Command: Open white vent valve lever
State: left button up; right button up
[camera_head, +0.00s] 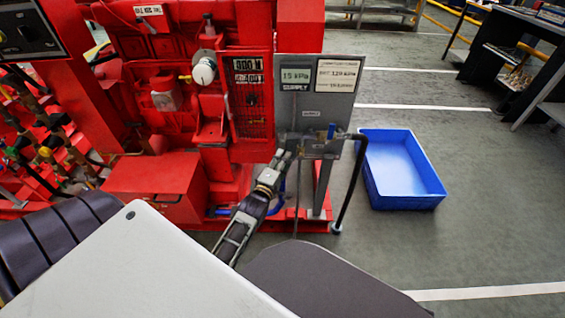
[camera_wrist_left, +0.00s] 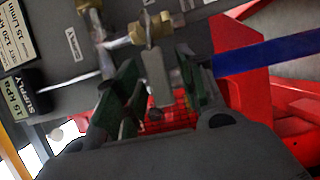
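The white vent valve lever (camera_wrist_left: 157,76) shows in the left wrist view as a pale flat tab hanging below a brass fitting (camera_wrist_left: 150,28) on a grey panel. My left gripper (camera_wrist_left: 156,84) has its two dark green fingers apart, one on each side of the lever. Gaps show between the lever and the fingers. In the head view my left gripper (camera_head: 281,158) is at the lower left edge of the grey gauge panel (camera_head: 306,108); I cannot make out the lever there. My right gripper is not in view.
A blue handle (camera_head: 331,131) is on the panel right of my gripper. A black hose (camera_head: 350,185) hangs at the panel's right side. The red pumpset (camera_head: 165,95) fills the left. A blue crate (camera_head: 374,186) lies on the floor at right, with clear floor around it.

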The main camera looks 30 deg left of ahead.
pick_arm(q)
jog(key=shift+c, duration=0.5)
grip_shut()
